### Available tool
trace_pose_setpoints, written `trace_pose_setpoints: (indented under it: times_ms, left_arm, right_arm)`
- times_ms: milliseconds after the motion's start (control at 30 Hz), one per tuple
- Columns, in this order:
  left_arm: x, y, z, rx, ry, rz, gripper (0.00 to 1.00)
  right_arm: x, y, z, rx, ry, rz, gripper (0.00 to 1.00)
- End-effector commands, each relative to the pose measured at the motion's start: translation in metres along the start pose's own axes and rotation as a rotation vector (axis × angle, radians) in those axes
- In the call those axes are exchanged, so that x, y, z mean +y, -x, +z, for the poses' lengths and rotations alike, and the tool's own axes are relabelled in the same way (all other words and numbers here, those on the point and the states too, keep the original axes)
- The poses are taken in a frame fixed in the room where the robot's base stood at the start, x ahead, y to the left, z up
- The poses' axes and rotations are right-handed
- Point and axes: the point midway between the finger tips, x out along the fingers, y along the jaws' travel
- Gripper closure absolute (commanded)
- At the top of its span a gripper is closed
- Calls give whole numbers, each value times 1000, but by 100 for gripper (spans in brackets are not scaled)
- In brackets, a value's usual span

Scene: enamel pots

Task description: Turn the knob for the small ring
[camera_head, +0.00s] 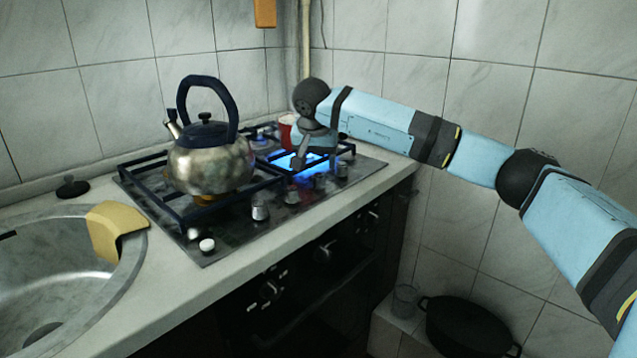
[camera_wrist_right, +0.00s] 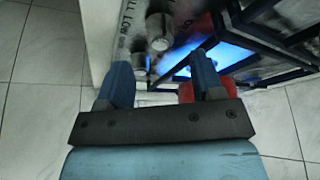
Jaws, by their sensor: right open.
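The gas hob (camera_head: 228,240) is set in the counter, with a row of metal knobs along its front edge. A blue flame (camera_head: 297,161) burns at the hob's right end; it also shows in the right wrist view (camera_wrist_right: 222,56). My right gripper (camera_head: 299,161) is over the right end of the hob, near the flame and the right-hand knobs. In the right wrist view its fingers (camera_wrist_right: 162,76) are apart with nothing held. One knob (camera_wrist_right: 159,32) is ahead of them and another (camera_wrist_right: 139,62) is close to the left finger. I cannot tell which knob serves the small ring. My left gripper is not in view.
A metal kettle (camera_head: 211,163) stands on the left grate. A red object (camera_head: 287,131) is behind my right gripper. A sink (camera_head: 65,275) with a yellow cloth (camera_head: 114,228) is at the left. A black pot (camera_head: 468,326) is low at the right.

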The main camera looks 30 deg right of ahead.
Motion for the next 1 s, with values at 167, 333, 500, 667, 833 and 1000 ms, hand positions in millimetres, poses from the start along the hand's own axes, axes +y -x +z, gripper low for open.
trace_pose_setpoints:
  times_ms: [167, 333, 500, 667, 833, 1000]
  left_arm:
    - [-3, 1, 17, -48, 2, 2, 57]
    - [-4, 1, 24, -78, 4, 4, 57]
    - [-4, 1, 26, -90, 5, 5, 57]
    - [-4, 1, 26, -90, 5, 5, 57]
    - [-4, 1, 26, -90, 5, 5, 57]
    - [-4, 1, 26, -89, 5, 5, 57]
  right_arm:
    - [0, -37, 2, -2, 0, -1, 39]
    - [-1, -54, 1, -1, 0, -1, 39]
    - [-1, -59, 1, -1, 1, -3, 39]
    - [-1, -59, 0, -1, 1, -3, 39]
    - [-1, -59, 0, -1, 1, -2, 64]
    - [-1, -59, 0, -1, 0, -2, 86]
